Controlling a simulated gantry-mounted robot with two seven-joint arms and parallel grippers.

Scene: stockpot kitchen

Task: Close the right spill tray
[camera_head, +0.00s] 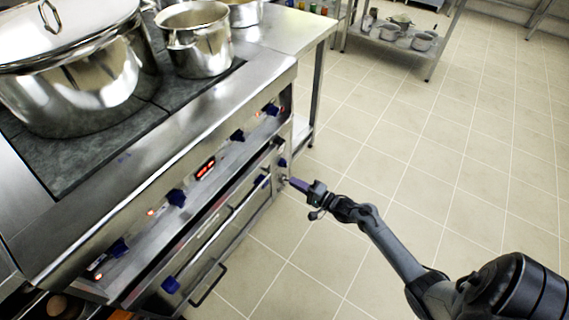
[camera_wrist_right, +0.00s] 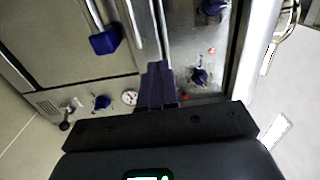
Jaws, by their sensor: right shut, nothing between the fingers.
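The steel stove front (camera_head: 150,215) runs diagonally across the left of the head view. A narrow steel tray front (camera_head: 228,183) seems to lie below its knob panel; I cannot tell how far it stands out. In the right wrist view, bright steel edges (camera_wrist_right: 147,30) run up from the fingers between two panels. My right gripper (camera_head: 294,183) is at the stove's right end, below the knob panel. Its purple fingers, also in the right wrist view (camera_wrist_right: 158,75), are shut and empty. I cannot tell whether they touch the stove. My left gripper is out of view.
A large lidded pot (camera_head: 75,75) and a smaller pot (camera_head: 197,40) stand on the stove top. Blue knobs (camera_head: 176,198) and an oven handle (camera_head: 208,286) stick out from the front. A steel shelf (camera_head: 400,35) with pots stands behind. The tiled floor at right is clear.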

